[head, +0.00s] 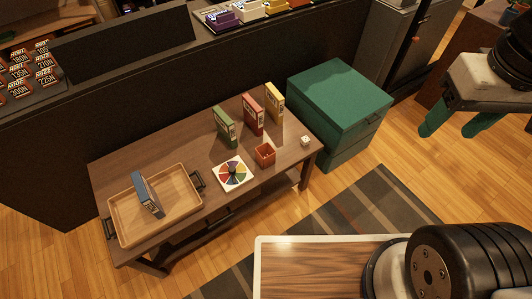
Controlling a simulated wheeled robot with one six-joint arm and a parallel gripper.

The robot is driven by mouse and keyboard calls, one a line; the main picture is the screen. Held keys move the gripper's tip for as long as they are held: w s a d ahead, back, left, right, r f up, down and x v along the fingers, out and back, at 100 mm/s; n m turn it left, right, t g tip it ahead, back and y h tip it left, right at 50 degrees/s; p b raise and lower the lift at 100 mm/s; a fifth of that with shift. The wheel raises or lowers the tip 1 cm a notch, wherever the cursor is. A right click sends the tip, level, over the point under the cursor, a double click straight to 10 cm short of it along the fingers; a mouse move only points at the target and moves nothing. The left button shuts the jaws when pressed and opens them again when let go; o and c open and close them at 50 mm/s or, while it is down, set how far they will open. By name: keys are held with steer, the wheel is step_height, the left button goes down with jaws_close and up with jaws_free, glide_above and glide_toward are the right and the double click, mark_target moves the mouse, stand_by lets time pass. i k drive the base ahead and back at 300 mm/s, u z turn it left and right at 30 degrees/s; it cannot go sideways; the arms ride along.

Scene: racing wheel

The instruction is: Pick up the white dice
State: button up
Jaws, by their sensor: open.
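The white dice (305,141) is a small white cube on the wooden table (185,160), near the table's right end. It stands to the right of a small reddish-brown open box (265,155), with a gap between them. My gripper (452,130) is at the upper right of the head view, far to the right of the dice. Its green fingers are apart and I see nothing between them. Part of it is cut off by the right edge of the picture.
Green, red and yellow upright boxes (252,114) stand behind the open box. A colour-wheel board (233,173) lies left of it. A wooden tray (185,206) holds a blue box (148,194). A green cabinet (338,94) stands behind the table's right end.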

mark_target(305, 141)
steer(key=u, duration=1.7)
steer(key=i, duration=0.4)
steer(key=z, duration=1.75)
